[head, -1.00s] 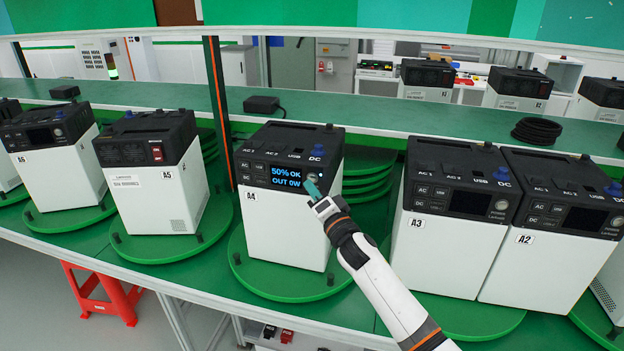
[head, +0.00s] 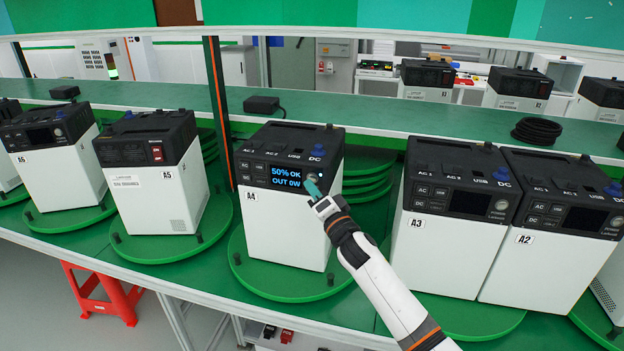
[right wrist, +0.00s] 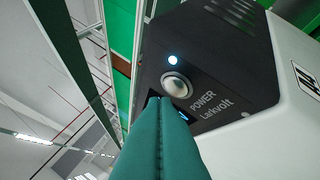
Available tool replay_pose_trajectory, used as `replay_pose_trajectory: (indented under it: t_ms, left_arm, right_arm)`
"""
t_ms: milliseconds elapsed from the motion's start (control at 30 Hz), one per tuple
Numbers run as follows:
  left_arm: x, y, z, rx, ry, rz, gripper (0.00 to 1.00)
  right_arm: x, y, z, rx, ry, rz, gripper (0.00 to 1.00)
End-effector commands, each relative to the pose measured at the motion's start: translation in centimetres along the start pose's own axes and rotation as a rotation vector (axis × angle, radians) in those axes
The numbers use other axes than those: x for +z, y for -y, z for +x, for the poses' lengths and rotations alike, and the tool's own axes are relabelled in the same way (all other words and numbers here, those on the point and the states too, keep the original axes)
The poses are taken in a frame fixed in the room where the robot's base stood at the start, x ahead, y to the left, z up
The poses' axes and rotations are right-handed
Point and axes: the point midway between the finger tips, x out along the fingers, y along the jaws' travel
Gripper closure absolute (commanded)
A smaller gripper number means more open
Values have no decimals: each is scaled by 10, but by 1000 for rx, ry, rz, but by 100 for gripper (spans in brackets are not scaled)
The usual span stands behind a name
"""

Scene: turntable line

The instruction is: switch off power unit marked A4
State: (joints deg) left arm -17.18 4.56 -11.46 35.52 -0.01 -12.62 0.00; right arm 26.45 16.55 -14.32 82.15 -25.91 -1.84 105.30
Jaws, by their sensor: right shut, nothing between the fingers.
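The power unit marked A4 (head: 286,224) stands upright on a green turntable, a white box with a black top. Its screen is lit blue and reads "50% OK, OUT 0W". My right gripper (head: 315,188) is shut and empty at the right end of its front panel. In the right wrist view the closed teal fingertips (right wrist: 168,102) are just below the round silver POWER button (right wrist: 177,86) in the picture. A small lamp (right wrist: 172,60) beside the button glows bluish white. I cannot tell whether the fingertips touch the panel. My left gripper is not in view.
Unit A3 (head: 440,255) and unit A2 (head: 545,270) stand close on the right, with dark screens. Unit A5 (head: 163,200) is turned around on the left, with unit A6 (head: 65,178) beyond it. A black adapter (head: 263,105) lies on the shelf behind.

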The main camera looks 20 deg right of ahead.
Motion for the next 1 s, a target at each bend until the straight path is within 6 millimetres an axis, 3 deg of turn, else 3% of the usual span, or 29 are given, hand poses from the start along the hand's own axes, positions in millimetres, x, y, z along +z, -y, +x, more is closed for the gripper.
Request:
replay_pose_trajectory:
  t_ms: [1000]
  left_arm:
    - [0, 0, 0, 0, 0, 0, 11]
  right_arm:
    - [6, 6, 8, -1, 0, 0, 100]
